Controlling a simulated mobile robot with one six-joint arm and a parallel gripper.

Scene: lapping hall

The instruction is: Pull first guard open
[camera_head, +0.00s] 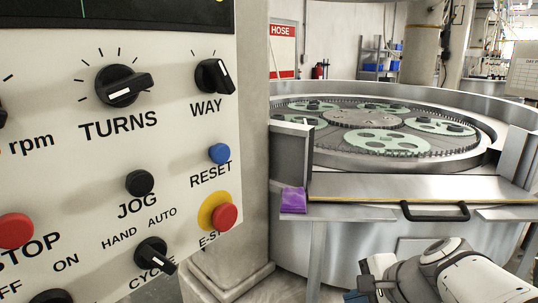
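The guard (400,186) appears to be the flat metal panel with a yellow front edge at the front rim of the round lapping machine. A black bar handle (435,217) is fixed at its front edge. I cannot tell whether the panel can slide or swing. My gripper (368,287) is low in the picture, below and left of the handle and apart from it in the picture. It is partly cut off by the bottom edge, and its fingertips are not clear.
A control panel (185,125) with knobs and buttons fills the left side. A purple cloth or pad (293,200) lies on the ledge left of the guard. Upright metal posts (291,150) flank the guard. Toothed green discs (387,142) lie inside the machine.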

